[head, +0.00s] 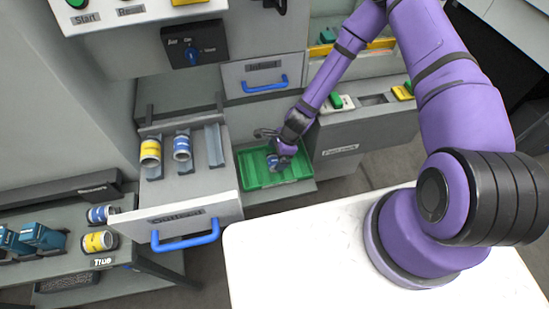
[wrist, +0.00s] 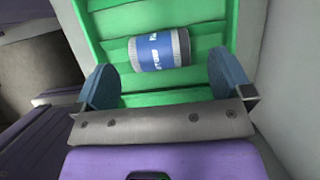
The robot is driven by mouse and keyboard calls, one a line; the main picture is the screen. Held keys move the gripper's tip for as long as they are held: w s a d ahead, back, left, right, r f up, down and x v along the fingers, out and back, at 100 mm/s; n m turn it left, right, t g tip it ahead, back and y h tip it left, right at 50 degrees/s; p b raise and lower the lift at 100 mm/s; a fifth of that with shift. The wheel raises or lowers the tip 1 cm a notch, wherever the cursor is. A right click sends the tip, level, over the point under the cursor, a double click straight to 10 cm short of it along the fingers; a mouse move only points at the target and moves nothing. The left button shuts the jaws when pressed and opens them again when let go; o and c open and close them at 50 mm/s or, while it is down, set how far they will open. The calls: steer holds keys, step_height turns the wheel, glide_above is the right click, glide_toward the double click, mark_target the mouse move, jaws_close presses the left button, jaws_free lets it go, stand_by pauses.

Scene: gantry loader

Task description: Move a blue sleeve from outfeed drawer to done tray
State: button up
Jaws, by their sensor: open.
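A blue sleeve with grey ends (wrist: 158,50) lies on its side in the green tray (wrist: 105,28), which I take for the done tray. The tray also shows in the head view (head: 252,178), with the sleeve (head: 271,160) partly hidden by my gripper (head: 279,159). In the wrist view my gripper (wrist: 158,82) is open, its two fingers apart, with the sleeve just ahead of them and not clamped. The outfeed drawer (head: 215,187) is pulled out.
A shut drawer with a blue handle (head: 265,86) is above the green tray. A grey drawer front (head: 345,140) stands right of it. On the left bench are another blue sleeve (head: 101,214) and a yellow one (head: 99,242). The white surface (head: 300,250) in front is clear.

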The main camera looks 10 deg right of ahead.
steer(key=v, duration=0.8)
steer(key=shift+f, duration=0.1)
stand_by(0.4)
